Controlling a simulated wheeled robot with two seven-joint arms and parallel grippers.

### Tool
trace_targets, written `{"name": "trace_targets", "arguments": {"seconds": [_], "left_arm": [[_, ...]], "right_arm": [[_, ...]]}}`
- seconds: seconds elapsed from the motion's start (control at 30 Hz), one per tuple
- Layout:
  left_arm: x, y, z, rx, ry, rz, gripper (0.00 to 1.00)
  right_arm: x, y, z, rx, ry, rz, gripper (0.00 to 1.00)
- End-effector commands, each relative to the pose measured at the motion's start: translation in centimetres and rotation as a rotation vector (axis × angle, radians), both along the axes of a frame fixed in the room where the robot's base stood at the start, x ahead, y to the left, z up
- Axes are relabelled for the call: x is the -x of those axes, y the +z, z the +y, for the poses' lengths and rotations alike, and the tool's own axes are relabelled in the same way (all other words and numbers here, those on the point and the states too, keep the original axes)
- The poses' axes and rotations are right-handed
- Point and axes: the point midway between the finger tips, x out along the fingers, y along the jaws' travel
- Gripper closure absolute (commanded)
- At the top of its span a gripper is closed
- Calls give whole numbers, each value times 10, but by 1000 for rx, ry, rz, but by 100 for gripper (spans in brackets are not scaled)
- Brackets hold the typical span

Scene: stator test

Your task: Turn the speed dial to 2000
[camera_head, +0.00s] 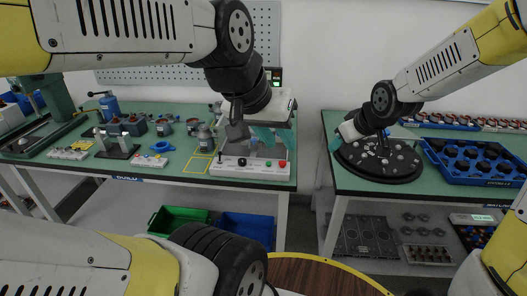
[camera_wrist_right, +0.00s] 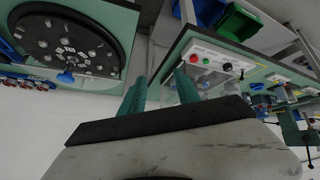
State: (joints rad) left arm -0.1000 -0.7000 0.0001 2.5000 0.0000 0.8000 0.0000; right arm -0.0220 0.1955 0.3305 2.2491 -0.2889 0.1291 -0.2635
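The tester's white control panel (camera_head: 232,170) stands at the front right of the left bench, with dark knobs, a red button (camera_head: 282,164) and small markings. A dark round knob (camera_head: 242,161) on it looks like the speed dial; its numbers are too small to read. My right gripper (camera_head: 336,142) is beside the round black plate. In the right wrist view its two teal fingers (camera_wrist_right: 161,90) are apart and empty, with the panel (camera_wrist_right: 216,54) beyond.
The right bench holds a round black plate (camera_head: 365,171) and a blue tray (camera_head: 447,174) of dark parts. Motor parts and small fixtures stand on the left bench (camera_head: 190,180). Green (camera_head: 175,218) and blue (camera_head: 247,228) bins sit below. A gap separates the benches.

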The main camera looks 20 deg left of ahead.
Motion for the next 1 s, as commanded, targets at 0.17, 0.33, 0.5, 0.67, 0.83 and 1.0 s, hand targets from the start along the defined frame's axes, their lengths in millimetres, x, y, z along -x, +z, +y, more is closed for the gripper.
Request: {"name": "trace_targets", "arguments": {"seconds": [0.17, 0.33, 0.5, 0.67, 0.83, 1.0], "left_arm": [[0, 0, 0, 0, 0, 0, 71], [0, 0, 0, 0, 0, 0, 71], [0, 0, 0, 0, 0, 0, 71], [0, 0, 0, 0, 0, 0, 71], [0, 0, 0, 0, 0, 0, 71], [0, 0, 0, 0, 0, 0, 71]], "right_arm": [[-22, -59, 78, -88, 195, -30, 61], [-26, -104, 153, -227, 338, -75, 61], [-19, -133, 214, -387, 416, -125, 61], [-14, -144, 246, -492, 440, -163, 61], [-13, -147, 260, -532, 444, -180, 61], [-20, -155, 278, -533, 445, -180, 61]]}}
